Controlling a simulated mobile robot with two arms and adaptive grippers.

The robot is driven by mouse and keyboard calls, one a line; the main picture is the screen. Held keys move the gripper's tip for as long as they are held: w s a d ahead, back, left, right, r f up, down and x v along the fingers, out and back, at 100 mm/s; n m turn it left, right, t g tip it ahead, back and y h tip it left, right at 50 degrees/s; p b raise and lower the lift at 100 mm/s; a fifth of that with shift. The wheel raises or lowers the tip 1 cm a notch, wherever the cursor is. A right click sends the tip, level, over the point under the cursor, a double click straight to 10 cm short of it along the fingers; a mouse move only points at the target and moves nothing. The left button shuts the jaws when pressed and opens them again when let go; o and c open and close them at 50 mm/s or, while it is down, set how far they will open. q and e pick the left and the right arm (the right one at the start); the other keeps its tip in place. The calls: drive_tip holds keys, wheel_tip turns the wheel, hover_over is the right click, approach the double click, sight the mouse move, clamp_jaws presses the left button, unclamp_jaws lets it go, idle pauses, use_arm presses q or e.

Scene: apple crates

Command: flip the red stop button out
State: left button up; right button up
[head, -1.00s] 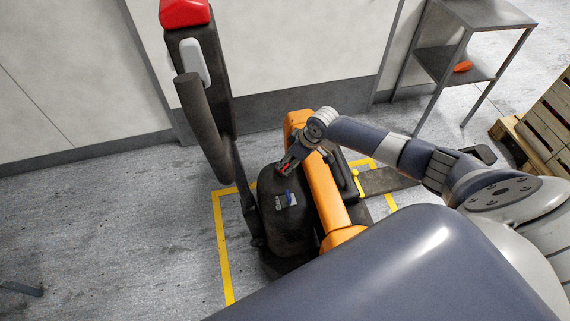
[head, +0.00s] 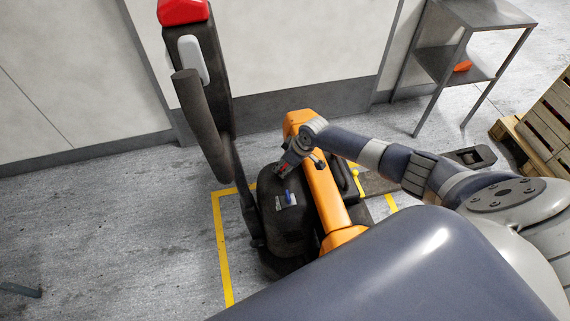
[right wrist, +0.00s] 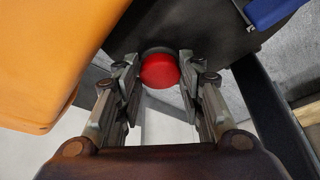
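The red stop button (right wrist: 160,71) sits in a black collar on the dark housing of the orange-trimmed pallet truck (head: 326,185). My right gripper (right wrist: 160,68) has a finger on each side of the button. Its fingertips are part-way closed, and almost no gap shows between them and the button. In the head view my right gripper (head: 281,172) reaches down to the truck's dark top, and a little red shows at its tips. My left gripper is not in view.
The truck's dark upright handle (head: 204,125) stands left of my right gripper. A blue part (head: 290,197) is close by on the housing. A metal shelf table (head: 458,60) and wooden pallets (head: 548,125) stand at the right. The floor at left is mostly clear.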

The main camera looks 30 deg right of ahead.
clamp_jaws()
drive_tip(key=shift+r+p, duration=0.8)
drive_tip(key=shift+w+f, duration=0.1)
drive_tip(key=shift+w, duration=0.05)
drive_tip(key=o, duration=1.1)
unclamp_jaws()
drive_tip(key=v, duration=1.2)
drive_tip(key=shift+s+d, duration=0.1)
drive_tip(key=shift+s, duration=0.1)
